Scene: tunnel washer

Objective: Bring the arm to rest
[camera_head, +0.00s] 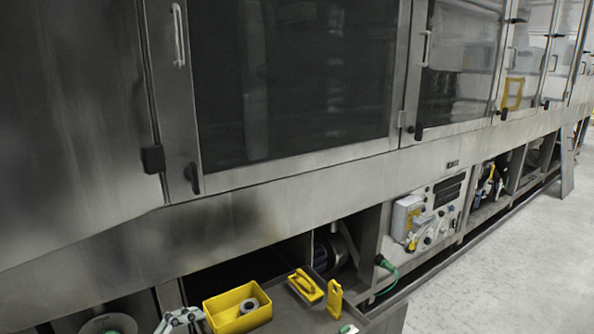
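A pale grey, finger-like linkage, which appears to be my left gripper (180,319), shows at the bottom edge, left of centre. It is just left of a yellow open box (230,318). I cannot tell whether it touches the box, and its lower part is cut off by the frame. Its opening cannot be made out. My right gripper and arm are not in view.
The box holds a grey ring-shaped part (249,305). A yellow handled piece (305,286) and a yellow block (334,298) are to its right on a grey surface (300,318). The steel washer (290,185) stands behind. Floor (500,270) is clear at right.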

